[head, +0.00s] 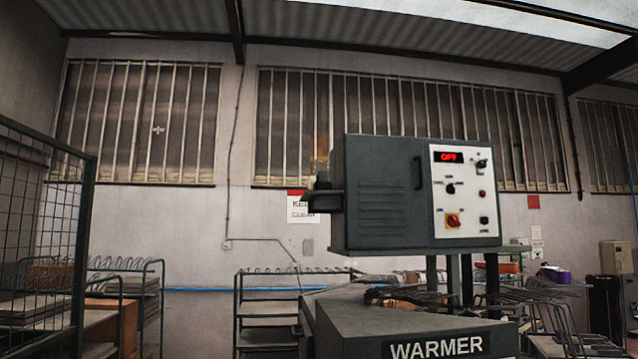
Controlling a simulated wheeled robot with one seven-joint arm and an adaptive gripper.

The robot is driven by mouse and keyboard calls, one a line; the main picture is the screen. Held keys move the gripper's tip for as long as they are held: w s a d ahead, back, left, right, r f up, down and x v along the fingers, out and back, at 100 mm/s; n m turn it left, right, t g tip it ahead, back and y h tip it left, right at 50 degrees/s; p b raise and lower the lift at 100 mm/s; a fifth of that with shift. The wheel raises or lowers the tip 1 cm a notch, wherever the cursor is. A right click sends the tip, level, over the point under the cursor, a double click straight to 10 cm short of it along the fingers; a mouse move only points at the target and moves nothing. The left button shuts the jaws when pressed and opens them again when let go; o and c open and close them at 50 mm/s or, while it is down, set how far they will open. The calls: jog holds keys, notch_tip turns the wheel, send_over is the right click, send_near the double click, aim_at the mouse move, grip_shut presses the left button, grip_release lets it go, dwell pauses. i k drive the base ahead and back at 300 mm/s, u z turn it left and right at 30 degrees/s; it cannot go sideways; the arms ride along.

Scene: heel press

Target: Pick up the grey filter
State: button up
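I cannot make out a grey filter for certain in the head view. A dark grey machine (385,205) stands in the middle, with a white control panel (466,200) and a red display reading "OFF". A dark part juts from the machine's left side; its details are too dark to tell. Below is a grey housing (365,325) labelled "WARMER". Several small items, some with brown handles (395,302), lie on its top, too small to name surely. My gripper is not in view.
A green shelf rack (268,308) stands behind and left of the warmer. A wire mesh cage (45,220) and a cart (150,290) are at the left. Metal racks (560,310) crowd the right. A black case (603,310) stands at the far right.

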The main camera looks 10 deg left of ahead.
aim_at(321, 175)
jog(key=z, duration=0.15)
jog(key=k, duration=0.3)
jog(key=u, duration=0.9)
jog(key=i, duration=1.1)
jog(key=z, duration=0.65)
